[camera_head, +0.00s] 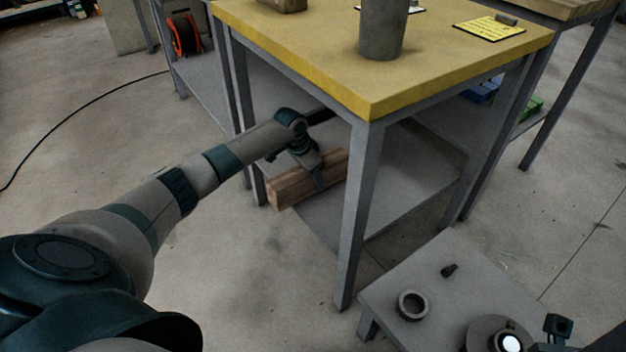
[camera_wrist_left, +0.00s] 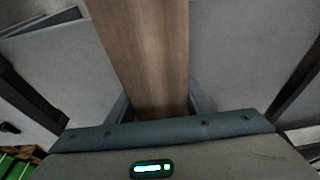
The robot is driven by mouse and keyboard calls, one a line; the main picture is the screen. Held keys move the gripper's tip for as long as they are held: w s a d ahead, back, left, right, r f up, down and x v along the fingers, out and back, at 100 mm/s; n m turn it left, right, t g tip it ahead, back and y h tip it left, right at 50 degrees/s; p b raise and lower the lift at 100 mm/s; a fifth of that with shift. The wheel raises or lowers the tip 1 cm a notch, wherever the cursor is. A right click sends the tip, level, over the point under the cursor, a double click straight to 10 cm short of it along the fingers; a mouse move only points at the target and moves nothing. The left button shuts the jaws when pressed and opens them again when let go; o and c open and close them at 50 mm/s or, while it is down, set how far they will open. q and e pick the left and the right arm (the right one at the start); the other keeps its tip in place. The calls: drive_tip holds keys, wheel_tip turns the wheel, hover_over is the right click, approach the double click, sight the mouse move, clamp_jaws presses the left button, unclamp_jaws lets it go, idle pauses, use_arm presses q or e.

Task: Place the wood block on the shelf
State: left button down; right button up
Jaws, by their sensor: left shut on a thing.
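The wood block (camera_head: 287,188) is a long brown bar, lying level at the left edge of the grey lower shelf (camera_head: 422,172) under the yellow-topped table. My left gripper (camera_head: 319,180) reaches in from the left and is shut on the block from above. In the left wrist view the block (camera_wrist_left: 145,50) runs away between the two fingers (camera_wrist_left: 160,104). The block's near end sticks out past the shelf's edge. I cannot tell whether its underside touches the shelf.
The yellow tabletop (camera_head: 300,45) overhangs my left wrist, and its front leg (camera_head: 355,220) stands right of the block. A grey cylinder (camera_head: 382,28) stands on top. A low grey platform (camera_head: 385,290) with a ring (camera_head: 412,305) is at lower right. The shelf's middle looks clear.

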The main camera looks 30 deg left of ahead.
use_arm(q)
drive_tip(key=shift+r, duration=0.15)
drive_tip(key=c, duration=0.9)
unclamp_jaws()
drive_tip(key=shift+f, duration=0.2)
drive_tip(key=shift+r, duration=0.15)
